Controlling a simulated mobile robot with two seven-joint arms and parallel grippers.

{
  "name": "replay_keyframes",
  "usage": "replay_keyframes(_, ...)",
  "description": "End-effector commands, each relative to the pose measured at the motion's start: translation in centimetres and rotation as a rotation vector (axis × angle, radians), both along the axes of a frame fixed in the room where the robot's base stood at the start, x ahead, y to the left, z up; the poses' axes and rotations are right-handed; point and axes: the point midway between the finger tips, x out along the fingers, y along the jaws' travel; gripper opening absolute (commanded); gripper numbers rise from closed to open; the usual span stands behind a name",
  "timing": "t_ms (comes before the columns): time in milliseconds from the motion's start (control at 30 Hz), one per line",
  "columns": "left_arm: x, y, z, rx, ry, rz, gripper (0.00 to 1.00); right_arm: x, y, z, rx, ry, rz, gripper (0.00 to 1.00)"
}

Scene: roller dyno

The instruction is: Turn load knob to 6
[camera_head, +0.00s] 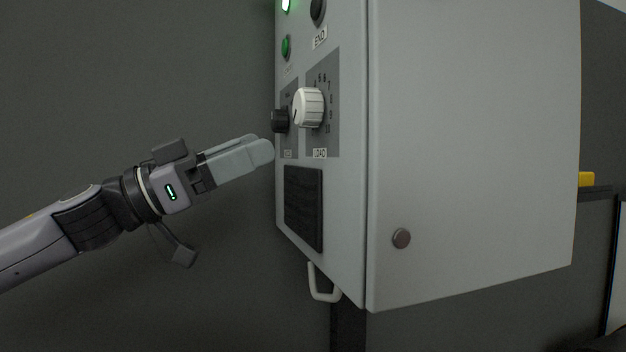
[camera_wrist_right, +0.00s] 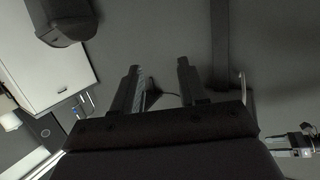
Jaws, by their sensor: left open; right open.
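The white ribbed load knob (camera_head: 309,107) sits on a dark scale plate on the narrow control face of a grey cabinet (camera_head: 470,140). The numbers around it are small and seen at a steep angle; I cannot read its setting. A smaller black knob (camera_head: 280,121) is to its left. My left gripper (camera_head: 264,152) is in front of the panel, below and left of the white knob, apart from it. Its fingers overlap in this view, and it holds nothing visible. My right gripper (camera_wrist_right: 158,85) shows in the right wrist view with its two fingers apart and nothing between them.
A green button (camera_head: 286,47) and a black button (camera_head: 318,10) are above the knobs. A black ribbed panel (camera_head: 304,208) is below them, and a light handle (camera_head: 322,285) hangs under the cabinet. The space left of the cabinet is free apart from my left arm.

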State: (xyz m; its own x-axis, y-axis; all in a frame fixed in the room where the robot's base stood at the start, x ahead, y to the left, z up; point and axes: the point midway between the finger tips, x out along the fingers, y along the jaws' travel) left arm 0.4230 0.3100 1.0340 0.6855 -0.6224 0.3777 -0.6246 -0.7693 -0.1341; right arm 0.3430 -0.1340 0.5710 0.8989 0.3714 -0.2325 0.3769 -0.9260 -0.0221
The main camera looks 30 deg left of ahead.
Motion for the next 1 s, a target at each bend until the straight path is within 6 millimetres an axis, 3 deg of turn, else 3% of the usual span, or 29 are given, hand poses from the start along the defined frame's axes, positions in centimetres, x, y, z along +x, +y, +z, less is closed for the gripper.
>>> replay_keyframes(33,-1.3,0.0,-0.4,0.012,-0.013,-0.003,0.72,0.0,0.2,-1.4,0.004,-0.012,0.006,0.43)
replay_keyframes(200,-4.0,-0.2,0.8,0.018,-0.018,-0.02,0.72,-0.2,0.5,-1.6,0.015,-0.034,0.016,0.43)
replay_keyframes(300,-4.6,-0.3,1.1,0.018,-0.017,-0.025,0.72,-0.2,0.5,-1.5,0.018,-0.039,0.019,0.43)
replay_keyframes(1000,-3.3,-1.5,1.9,0.018,-0.013,-0.025,0.72,-0.1,0.8,-1.4,0.034,-0.014,0.022,0.43)
